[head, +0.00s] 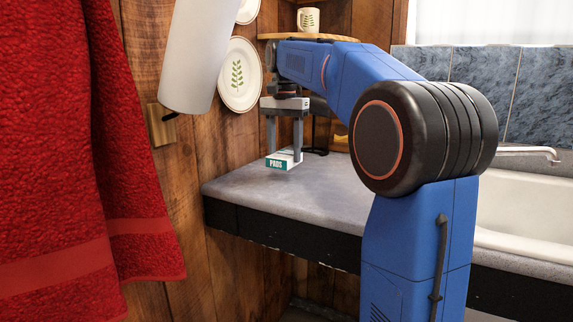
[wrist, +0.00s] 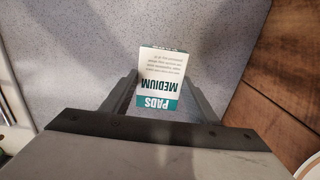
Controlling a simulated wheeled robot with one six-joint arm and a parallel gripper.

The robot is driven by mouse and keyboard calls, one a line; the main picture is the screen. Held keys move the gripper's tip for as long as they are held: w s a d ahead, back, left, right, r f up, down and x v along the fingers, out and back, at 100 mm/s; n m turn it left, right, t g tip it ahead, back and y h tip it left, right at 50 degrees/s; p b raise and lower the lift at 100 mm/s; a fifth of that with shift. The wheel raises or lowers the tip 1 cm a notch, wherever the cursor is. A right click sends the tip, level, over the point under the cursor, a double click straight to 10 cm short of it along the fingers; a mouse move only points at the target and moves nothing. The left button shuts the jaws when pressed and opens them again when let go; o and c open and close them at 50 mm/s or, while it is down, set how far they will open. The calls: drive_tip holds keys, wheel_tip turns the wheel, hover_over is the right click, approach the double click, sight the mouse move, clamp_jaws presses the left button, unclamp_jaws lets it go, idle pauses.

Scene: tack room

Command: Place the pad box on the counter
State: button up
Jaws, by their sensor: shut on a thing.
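The pad box (head: 285,160) is a small white box with a teal "PADS" label. My gripper (head: 284,150) is shut on it, one finger on each side, pointing down over the left part of the grey counter (head: 240,190). In the wrist view the pad box (wrist: 160,80) sits between the two fingers (wrist: 160,98), with the words "PADS MEDIUM" upside down. The grey speckled counter (wrist: 80,50) lies beneath it. I cannot tell whether the box touches the counter or hangs just above it.
A white sink (head: 530,215) with a tap (head: 530,152) is at the right. A wooden wall (head: 215,140) with plates (head: 240,75) borders the counter at left. A corner shelf (head: 310,37) holds a mug (head: 308,20). A red towel (head: 80,150) hangs at the near left.

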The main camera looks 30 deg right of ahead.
sight(284, 155)
drive_tip(key=shift+f, duration=2.1)
drive_tip(key=shift+f, duration=0.1)
drive_tip(key=o, duration=1.1)
drive_tip(key=shift+c, duration=0.2)
wheel_tip(284, 155, up, 12)
drive_tip(key=shift+r, duration=0.15)
